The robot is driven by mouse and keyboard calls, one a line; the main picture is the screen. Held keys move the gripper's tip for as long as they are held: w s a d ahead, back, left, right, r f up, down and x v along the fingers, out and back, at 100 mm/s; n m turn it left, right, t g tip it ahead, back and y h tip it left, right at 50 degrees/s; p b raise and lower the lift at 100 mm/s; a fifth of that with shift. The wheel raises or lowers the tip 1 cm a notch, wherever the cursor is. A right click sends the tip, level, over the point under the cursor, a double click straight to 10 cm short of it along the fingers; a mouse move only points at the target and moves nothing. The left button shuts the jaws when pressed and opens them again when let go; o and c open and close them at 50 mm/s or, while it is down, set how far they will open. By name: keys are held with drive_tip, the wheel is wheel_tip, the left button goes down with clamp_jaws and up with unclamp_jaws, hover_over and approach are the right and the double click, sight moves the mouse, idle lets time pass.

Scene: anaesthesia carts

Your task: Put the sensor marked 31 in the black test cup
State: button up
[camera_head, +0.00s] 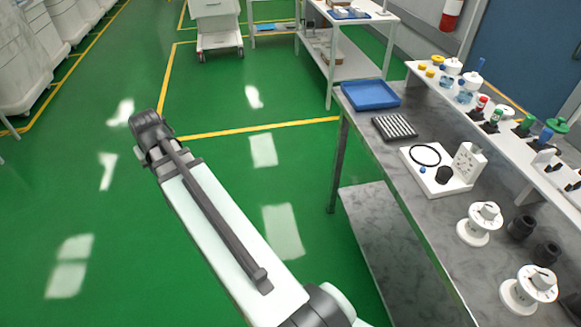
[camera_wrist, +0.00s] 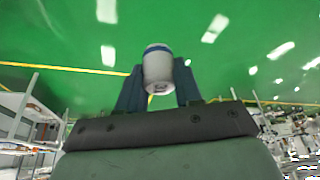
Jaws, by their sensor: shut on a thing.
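My gripper (camera_wrist: 159,82) is shut on a whitish-grey cylinder with a blue band (camera_wrist: 158,66), between its two dark fingers in the wrist view. No number shows on it, so I cannot tell whether it is the sensor marked 31. In the head view my arm's dark end (camera_head: 150,130) is over the green floor, left of the bench and well away from it; the held cylinder is not visible there. A small black cup (camera_head: 444,175) stands on a white board with a dial.
A raised white shelf (camera_head: 450,94) behind carries several coloured-capped items. Open green floor lies left of the bench.

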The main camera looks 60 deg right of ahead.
drive_tip(key=s+d+r+m+h, duration=0.1)
drive_tip(key=s+d+m, duration=0.1)
drive_tip(key=s+d, duration=0.45)
drive_tip(key=s+d+r+m+g, duration=0.1)
drive_tip(key=s+d+m, duration=0.15)
drive_tip(key=d, duration=0.75)
drive_tip(key=s+d+r+m+h, duration=0.1)
drive_tip(key=s+d, duration=0.4)
drive_tip(key=d, duration=0.3)
drive_tip(key=s+d+r+m+g+h, duration=0.1)
drive_tip(key=s+d+r+m, duration=0.15)
drive_tip(key=s+d, duration=0.7)
drive_tip(key=s+d+r+m+g, duration=0.1)
drive_tip(key=s+d+m, duration=0.35)
drive_tip(key=s, duration=0.85)
drive_tip(key=s+d+r+m+g, duration=0.1)
drive_tip(key=s+r+m, duration=0.1)
drive_tip(key=s, duration=1.2)
drive_tip(key=s+d+r+m+g, duration=0.1)
drive_tip(key=s+m, duration=0.1)
drive_tip(key=s, duration=1.2)
drive_tip(key=s+d+r+m+g, duration=0.1)
drive_tip(key=s+r+m, duration=0.15)
drive_tip(key=s, duration=1.25)
drive_tip(key=s+a+f+m, duration=0.1)
drive_tip(key=s+a+f, duration=0.35)
drive_tip(key=s, duration=0.45)
drive_tip(key=shift+f, duration=4.55)
